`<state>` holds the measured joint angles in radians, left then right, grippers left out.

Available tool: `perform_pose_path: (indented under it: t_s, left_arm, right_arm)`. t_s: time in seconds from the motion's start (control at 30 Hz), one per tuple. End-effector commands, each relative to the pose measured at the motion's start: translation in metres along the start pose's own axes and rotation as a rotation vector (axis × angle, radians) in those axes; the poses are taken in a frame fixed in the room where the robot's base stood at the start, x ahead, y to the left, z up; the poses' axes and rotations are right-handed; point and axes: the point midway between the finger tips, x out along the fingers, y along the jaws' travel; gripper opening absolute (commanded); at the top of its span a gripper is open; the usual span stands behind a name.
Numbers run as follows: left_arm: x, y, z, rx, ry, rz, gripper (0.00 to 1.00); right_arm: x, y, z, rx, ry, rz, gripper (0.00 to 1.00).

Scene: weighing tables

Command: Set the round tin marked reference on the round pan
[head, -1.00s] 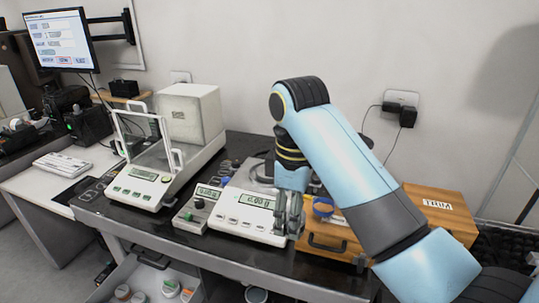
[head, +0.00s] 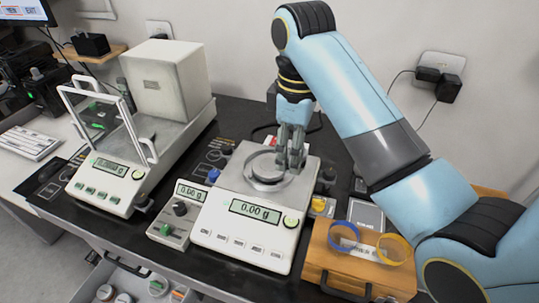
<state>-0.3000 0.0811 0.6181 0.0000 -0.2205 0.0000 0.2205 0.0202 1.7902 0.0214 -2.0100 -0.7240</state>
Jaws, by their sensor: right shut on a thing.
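My right gripper (head: 291,154) points down over the right side of the grey round pan (head: 262,172) on the middle balance (head: 240,237). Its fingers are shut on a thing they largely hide. I cannot make out that thing or any mark on it, nor whether it touches the pan. A raised grey ring shows around the pan. The balance's display reads 0.00 g. Several small round containers (head: 157,287) lie in the open drawer at the lower left, and no reference mark is readable on them. My left gripper is out of view.
A balance with a glass-framed shield (head: 107,185) stands at the left. A small control box (head: 176,214) is beside the middle balance. A wooden case (head: 327,262) with a blue ring (head: 344,236) and a yellow ring (head: 393,250) is at the right, close to my arm.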

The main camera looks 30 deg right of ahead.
Motion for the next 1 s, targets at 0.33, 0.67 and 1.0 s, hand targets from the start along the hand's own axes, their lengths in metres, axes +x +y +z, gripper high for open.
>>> perform_pose_path:
  t_s: [0.33, 0.67, 1.0]
  left_arm:
    - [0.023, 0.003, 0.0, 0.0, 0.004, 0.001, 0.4]
    - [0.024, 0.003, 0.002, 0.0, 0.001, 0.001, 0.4]
    - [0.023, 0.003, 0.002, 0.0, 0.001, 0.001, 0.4]
  right_arm:
    - [0.025, 0.03, -0.026, 0.0, -0.004, -0.002, 0.14]
    - [0.063, 0.079, -0.07, 0.0, -0.001, -0.001, 0.14]
    - [0.093, 0.087, -0.077, 0.0, -0.003, -0.003, 0.14]
